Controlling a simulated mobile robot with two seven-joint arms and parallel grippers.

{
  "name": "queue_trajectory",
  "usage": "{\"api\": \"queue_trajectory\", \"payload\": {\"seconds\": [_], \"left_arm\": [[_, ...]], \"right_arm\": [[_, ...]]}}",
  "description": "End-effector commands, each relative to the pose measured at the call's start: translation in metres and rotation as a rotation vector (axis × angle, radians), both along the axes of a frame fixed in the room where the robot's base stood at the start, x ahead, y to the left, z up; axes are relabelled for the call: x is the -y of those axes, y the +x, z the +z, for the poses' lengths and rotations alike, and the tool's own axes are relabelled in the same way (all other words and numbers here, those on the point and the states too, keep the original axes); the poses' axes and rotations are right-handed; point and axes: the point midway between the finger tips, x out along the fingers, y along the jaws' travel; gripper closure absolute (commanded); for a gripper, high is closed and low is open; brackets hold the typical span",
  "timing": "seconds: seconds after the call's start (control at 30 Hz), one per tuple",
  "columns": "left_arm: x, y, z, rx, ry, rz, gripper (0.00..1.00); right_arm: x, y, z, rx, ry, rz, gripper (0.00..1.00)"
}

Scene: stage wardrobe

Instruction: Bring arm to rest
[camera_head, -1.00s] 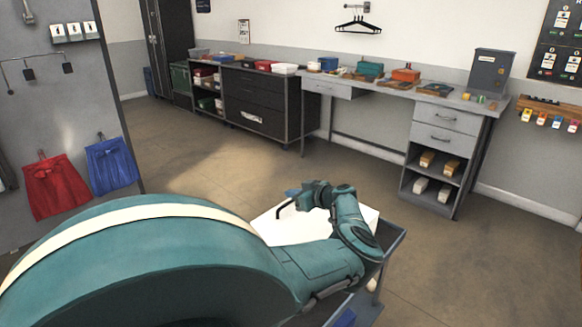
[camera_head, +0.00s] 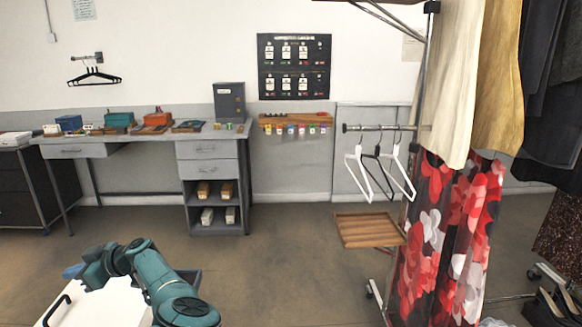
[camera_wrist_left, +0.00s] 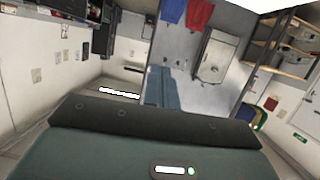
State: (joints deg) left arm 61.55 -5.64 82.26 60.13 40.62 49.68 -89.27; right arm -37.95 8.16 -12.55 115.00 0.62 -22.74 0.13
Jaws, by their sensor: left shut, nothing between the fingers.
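My left arm (camera_head: 160,285) is teal and comes in at the lower left of the head view, bent, with its wrist turned to the left. My left gripper (camera_head: 74,271) is the small blue-grey end at its tip, over a white surface (camera_head: 105,307) with a black handle. In the left wrist view the blue-grey fingers (camera_wrist_left: 161,88) are together with nothing held. My right gripper is in neither view.
A grey desk (camera_head: 207,150) with drawers and small boxes stands along the back wall. The floor between is clear.

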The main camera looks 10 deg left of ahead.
Motion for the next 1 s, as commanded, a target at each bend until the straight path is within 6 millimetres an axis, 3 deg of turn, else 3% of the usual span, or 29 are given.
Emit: {"api": "queue_trajectory", "payload": {"seconds": [0.1,0.2,0.27,0.37,0.47,0.57,0.67,0.77,0.87,1.0], "left_arm": [[-0.027,-0.021,0.020,-0.035,0.207,-0.060,1.00],[-0.038,-0.024,0.050,-0.065,0.437,-0.207,1.00],[-0.033,-0.016,0.066,-0.084,0.556,-0.335,1.00],[-0.005,0.007,0.078,-0.113,0.695,-0.585,1.00],[0.044,0.034,0.067,-0.143,0.753,-0.866,1.00],[0.109,0.051,0.033,-0.173,0.729,-1.157,1.00],[0.174,0.053,-0.009,-0.194,0.643,-1.397,1.00],[0.235,0.038,-0.054,-0.215,0.519,-1.597,1.00],[0.294,0.011,-0.096,-0.233,0.369,-1.760,1.00],[0.369,-0.044,-0.147,-0.257,0.129,-1.937,1.00]], "right_arm": [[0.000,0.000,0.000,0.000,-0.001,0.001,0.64],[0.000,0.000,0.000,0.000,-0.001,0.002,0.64],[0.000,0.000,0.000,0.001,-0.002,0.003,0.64],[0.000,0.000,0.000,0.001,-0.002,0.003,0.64],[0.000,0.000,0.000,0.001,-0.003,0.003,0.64],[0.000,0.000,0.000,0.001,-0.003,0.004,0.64],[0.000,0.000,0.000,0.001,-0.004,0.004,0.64],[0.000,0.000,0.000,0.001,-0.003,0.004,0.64],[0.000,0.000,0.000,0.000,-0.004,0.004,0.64],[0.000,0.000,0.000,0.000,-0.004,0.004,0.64]]}}
